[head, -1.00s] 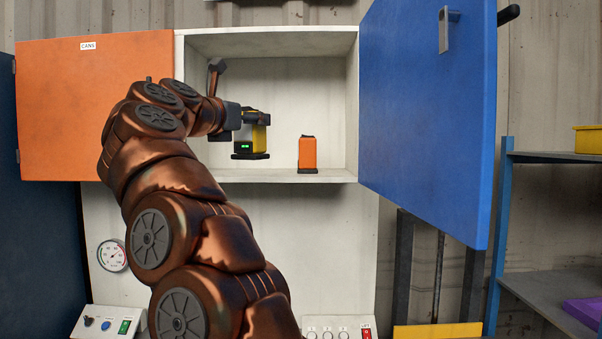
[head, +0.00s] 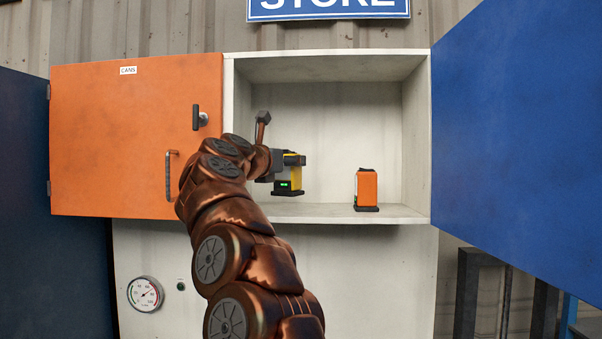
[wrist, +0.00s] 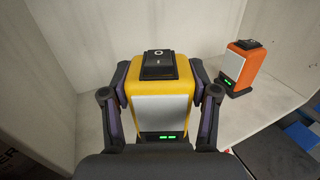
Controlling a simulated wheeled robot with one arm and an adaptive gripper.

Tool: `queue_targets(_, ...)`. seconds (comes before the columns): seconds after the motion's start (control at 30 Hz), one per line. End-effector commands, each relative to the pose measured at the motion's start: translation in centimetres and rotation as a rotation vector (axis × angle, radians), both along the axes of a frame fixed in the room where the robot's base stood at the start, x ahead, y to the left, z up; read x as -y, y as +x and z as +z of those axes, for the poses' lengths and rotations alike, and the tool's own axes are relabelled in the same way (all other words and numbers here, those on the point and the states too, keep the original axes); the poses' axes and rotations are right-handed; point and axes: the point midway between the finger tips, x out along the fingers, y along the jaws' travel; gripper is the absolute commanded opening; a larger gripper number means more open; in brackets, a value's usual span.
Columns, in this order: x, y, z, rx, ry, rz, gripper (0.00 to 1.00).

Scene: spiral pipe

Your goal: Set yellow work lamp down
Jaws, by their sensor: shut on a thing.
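The yellow work lamp (head: 291,178) has a black base with a green light and a pale front panel. My gripper (head: 278,166) is shut on it and holds it upright inside the open cabinet, in the left part of the opening. In the head view its base is above the white shelf (head: 330,212), with a gap below. In the wrist view the lamp (wrist: 160,88) sits between both fingers of my gripper (wrist: 160,105), with a black switch on top. Its underside is hidden there.
An orange lamp (head: 366,188) stands on the shelf to the right; it also shows in the wrist view (wrist: 243,66). The orange door (head: 120,150) is left and the open blue door (head: 520,130) right. The shelf between the lamps is bare.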

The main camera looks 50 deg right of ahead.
Motion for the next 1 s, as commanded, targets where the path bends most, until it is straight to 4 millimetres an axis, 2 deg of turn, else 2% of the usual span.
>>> queue_targets(0.1,2.6,0.5,0.1,-0.003,0.001,-0.006,0.11)
queue_targets(0.3,4.8,1.2,-0.3,-0.003,-0.001,-0.002,0.11)
queue_targets(0.6,6.6,1.5,-0.5,-0.001,-0.001,0.001,0.11)
queue_targets(1.0,6.4,1.6,-3.2,-0.003,-0.001,0.002,0.11)
